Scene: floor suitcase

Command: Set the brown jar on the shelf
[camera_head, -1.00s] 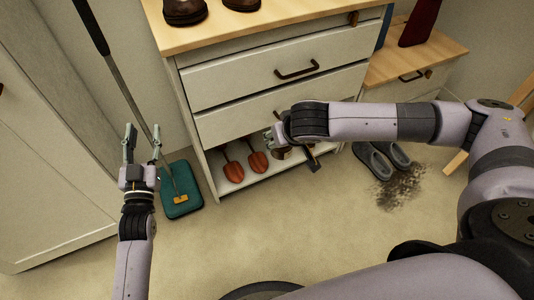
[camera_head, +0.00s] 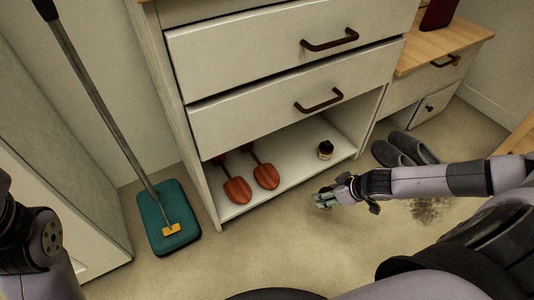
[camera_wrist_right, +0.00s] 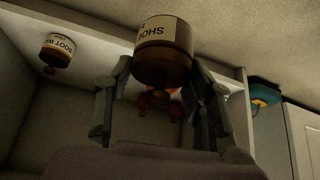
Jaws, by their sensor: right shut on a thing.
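My right gripper (camera_head: 324,199) is low in front of the shelf opening, to the right of centre. In the right wrist view its fingers (camera_wrist_right: 165,105) are shut on a brown jar (camera_wrist_right: 162,65) with a cream label. In the head view I cannot make the held jar out at the gripper. The shelf (camera_head: 290,180) is the white bottom board of the dresser, under the drawers. A second small dark jar, labelled boot wax (camera_wrist_right: 57,50), stands on the shelf near its right end (camera_head: 325,149). My left gripper is out of view.
Two orange-red paddle-shaped things (camera_head: 237,190) lie on the left of the shelf; bare board lies between them and the boot wax. Grey clogs (camera_head: 404,150) are on the floor at right.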

